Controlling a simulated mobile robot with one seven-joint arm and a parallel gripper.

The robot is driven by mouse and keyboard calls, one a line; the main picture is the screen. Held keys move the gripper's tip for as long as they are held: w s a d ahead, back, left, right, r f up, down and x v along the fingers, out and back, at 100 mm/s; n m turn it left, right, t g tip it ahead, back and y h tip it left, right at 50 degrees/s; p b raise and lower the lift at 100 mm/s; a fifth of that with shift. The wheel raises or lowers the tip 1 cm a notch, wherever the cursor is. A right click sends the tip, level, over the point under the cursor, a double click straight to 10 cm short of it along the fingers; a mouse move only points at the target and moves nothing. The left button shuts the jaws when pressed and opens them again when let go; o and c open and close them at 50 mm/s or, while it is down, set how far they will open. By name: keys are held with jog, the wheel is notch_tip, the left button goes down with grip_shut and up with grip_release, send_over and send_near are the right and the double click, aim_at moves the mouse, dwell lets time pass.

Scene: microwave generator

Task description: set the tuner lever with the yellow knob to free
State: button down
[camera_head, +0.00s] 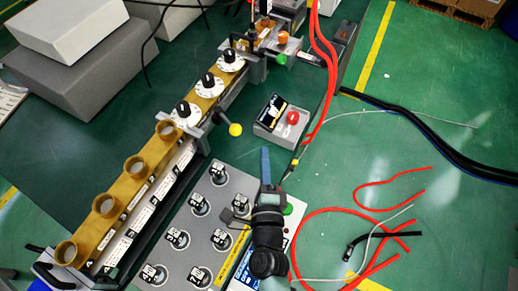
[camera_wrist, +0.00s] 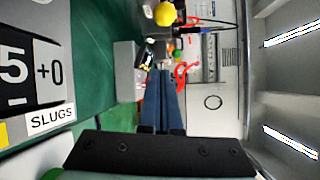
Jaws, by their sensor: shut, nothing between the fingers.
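The yellow knob (camera_head: 235,129) sits on the end of a short tuner lever that sticks out to the right from the brass waveguide rail (camera_head: 140,183). The yellow knob (camera_wrist: 165,14) also shows at the top of the wrist view, beyond my fingertips. My gripper (camera_head: 265,151) has long blue fingers, shut together and empty. In the head view the fingertips are right of and slightly below the knob, apart from it. In the wrist view my gripper (camera_wrist: 160,73) points away from the camera, with the knob above the tips. I cannot read any marking for the lever's position.
A grey panel of numbered slugs (camera_head: 197,230) lies below and left of my gripper. A small box with a red button (camera_head: 292,118) stands right of the knob. White dials (camera_head: 209,86) line the rail. Red cables (camera_head: 322,60) run at the upper right.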

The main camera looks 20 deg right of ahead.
aim_at(228, 121)
jog(key=b+x, duration=0.1)
jog(key=x, duration=0.7)
jog(key=a+p, duration=0.1)
jog(key=a, duration=0.1)
jog(key=a+r+p, duration=0.1)
jog(key=a, duration=0.1)
jog(key=shift+a+p, duration=0.1)
jog(key=shift+p, duration=0.2)
